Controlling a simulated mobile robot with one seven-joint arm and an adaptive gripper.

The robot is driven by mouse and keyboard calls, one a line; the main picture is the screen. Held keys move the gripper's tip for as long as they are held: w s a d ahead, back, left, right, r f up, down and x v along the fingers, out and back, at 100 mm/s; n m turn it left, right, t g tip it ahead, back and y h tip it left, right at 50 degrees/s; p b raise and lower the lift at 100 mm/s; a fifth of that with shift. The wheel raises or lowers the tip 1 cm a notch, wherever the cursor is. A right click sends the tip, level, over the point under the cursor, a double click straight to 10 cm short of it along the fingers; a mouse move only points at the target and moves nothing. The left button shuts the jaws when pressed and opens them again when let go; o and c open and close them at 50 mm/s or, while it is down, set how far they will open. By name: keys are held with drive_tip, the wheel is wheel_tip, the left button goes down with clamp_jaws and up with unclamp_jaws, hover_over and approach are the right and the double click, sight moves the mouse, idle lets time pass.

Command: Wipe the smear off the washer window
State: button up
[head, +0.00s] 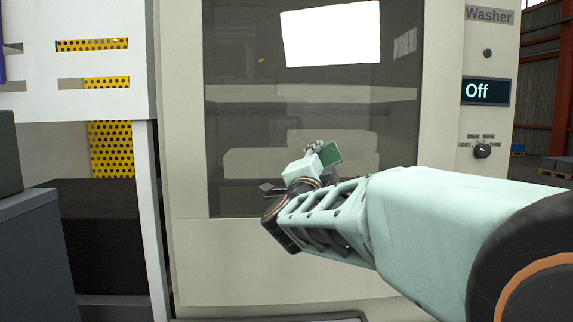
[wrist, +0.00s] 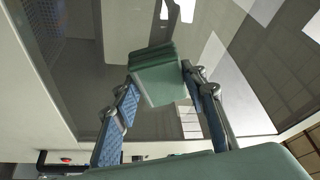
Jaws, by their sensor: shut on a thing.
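The washer window (head: 310,115) is a tall dark glass pane in the pale front of the washer, and it fills much of the wrist view (wrist: 95,75). My gripper (head: 318,152) is in front of its lower middle part. It is shut on a green block-like wiper (head: 333,153), which sits between the two blue-padded fingers in the wrist view (wrist: 160,80). I cannot tell whether the wiper touches the glass. I cannot make out the smear clearly; a small yellowish spot (head: 262,60) shows at the window's upper left, but it may be a reflection.
A bright white reflection (head: 331,35) covers the window's top. The washer's display (head: 485,91) reads "Off", with a knob (head: 482,151) below it. A white frame with yellow perforated panels (head: 110,150) stands at left, beside a dark grey cabinet (head: 30,250).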

sight(380, 155)
drive_tip(key=shift+d+f+b, duration=0.15)
drive_tip(key=shift+d+b, duration=2.15)
drive_tip(key=shift+d, duration=1.85)
drive_tip(key=shift+d+b, duration=0.5)
drive_tip(key=shift+d, duration=0.4)
drive_tip(key=d+b, duration=0.2)
drive_tip(key=shift+d, duration=0.3)
drive_tip(key=shift+d+b, duration=0.35)
drive_tip(key=shift+d, duration=0.2)
